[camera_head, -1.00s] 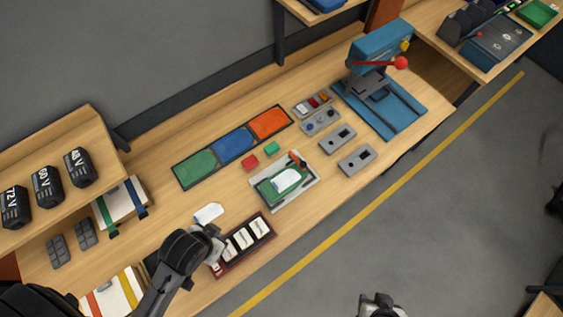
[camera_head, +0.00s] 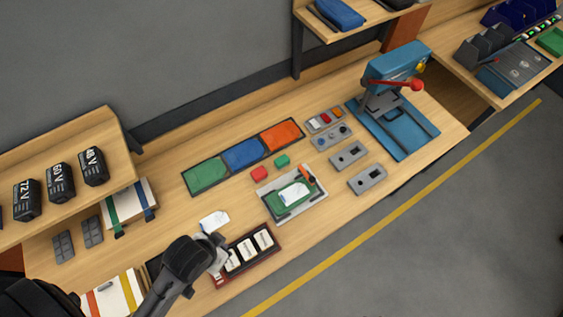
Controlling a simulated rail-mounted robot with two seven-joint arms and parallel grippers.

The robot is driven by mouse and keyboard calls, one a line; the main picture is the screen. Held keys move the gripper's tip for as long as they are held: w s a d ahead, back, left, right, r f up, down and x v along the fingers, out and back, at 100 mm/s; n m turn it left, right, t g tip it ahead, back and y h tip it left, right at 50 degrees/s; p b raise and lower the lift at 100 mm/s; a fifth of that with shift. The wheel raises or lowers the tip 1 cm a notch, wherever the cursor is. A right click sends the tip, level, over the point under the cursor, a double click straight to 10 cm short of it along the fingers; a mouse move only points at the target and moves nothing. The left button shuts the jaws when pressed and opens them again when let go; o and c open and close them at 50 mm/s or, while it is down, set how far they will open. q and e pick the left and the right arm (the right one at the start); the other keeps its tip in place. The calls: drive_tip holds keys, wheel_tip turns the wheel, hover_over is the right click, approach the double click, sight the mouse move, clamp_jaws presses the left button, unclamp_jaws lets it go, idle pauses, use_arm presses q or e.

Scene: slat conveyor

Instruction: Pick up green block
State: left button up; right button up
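A small green block (camera_head: 282,160) lies on the wooden bench, just right of a small red block (camera_head: 259,173). Both sit below a dark tray with green, blue and orange sections (camera_head: 241,154). My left arm comes in from the lower left. Its gripper (camera_head: 217,250) is over the left end of a dark red tray of white cards (camera_head: 263,259), well below and left of the green block. The arm hides most of the fingers, so I cannot tell if they are open or shut. My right gripper is out of view.
A grey fixture with a green board (camera_head: 306,202) lies below the green block. Grey control plates (camera_head: 349,156) and a blue press with a red knob (camera_head: 394,85) stand to the right. Battery packs (camera_head: 61,182) sit on the left shelf. A white card (camera_head: 214,221) lies near my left gripper.

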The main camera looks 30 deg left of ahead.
use_arm(q)
drive_tip(key=o, duration=1.2)
drive_tip(key=shift+w, duration=0.1)
